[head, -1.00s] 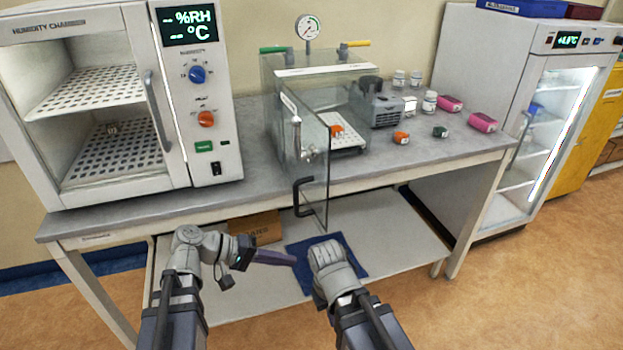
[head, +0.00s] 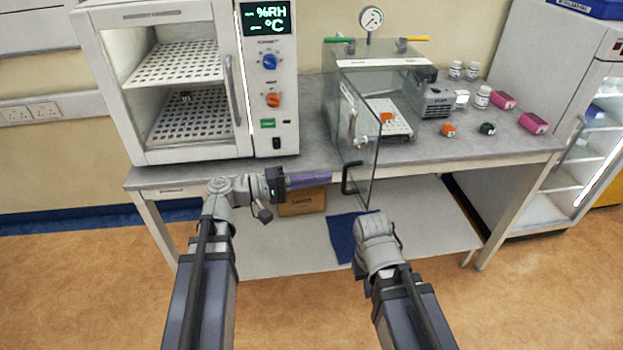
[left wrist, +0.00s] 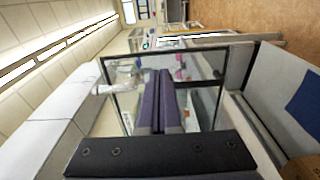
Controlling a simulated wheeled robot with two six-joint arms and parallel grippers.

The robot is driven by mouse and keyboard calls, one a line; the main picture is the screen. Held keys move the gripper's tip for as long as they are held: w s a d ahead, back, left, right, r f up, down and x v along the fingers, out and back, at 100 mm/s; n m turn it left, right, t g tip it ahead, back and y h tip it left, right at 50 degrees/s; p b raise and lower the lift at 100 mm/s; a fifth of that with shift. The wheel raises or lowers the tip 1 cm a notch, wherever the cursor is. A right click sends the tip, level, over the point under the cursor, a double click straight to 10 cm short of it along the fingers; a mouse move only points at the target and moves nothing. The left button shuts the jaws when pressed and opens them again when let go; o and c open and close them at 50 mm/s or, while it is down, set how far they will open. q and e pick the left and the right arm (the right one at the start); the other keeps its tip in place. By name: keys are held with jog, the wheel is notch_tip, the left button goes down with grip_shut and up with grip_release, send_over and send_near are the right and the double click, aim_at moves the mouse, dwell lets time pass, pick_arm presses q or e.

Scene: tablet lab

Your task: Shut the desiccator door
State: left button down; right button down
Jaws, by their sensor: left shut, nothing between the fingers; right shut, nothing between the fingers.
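The desiccator (head: 335,62) is a clear glass box with a dial gauge on the bench. Its glass door (head: 366,140) stands open, swung out past the bench's front edge, with a black handle (head: 346,180) low on it. My left gripper (head: 328,177) is shut and empty, its purple fingers pointing right, just left of the door near handle height. I cannot tell if they touch it. In the left wrist view the shut fingers (left wrist: 158,74) point at the dark-edged glass door (left wrist: 104,62). My right gripper (head: 374,226) is lower, below the door; its fingers are hidden.
A humidity chamber (head: 283,95) stands left on the bench (head: 310,135). A grey pump (head: 437,103), bottles and small coloured items are right of the desiccator. Below, the shelf holds a cardboard box (head: 302,203) and blue mat (head: 343,238). A lit fridge stands right.

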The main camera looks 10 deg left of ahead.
aim_at(370, 172)
pick_arm(q)
jog(key=x, duration=0.9)
jog(key=shift+d, duration=0.1)
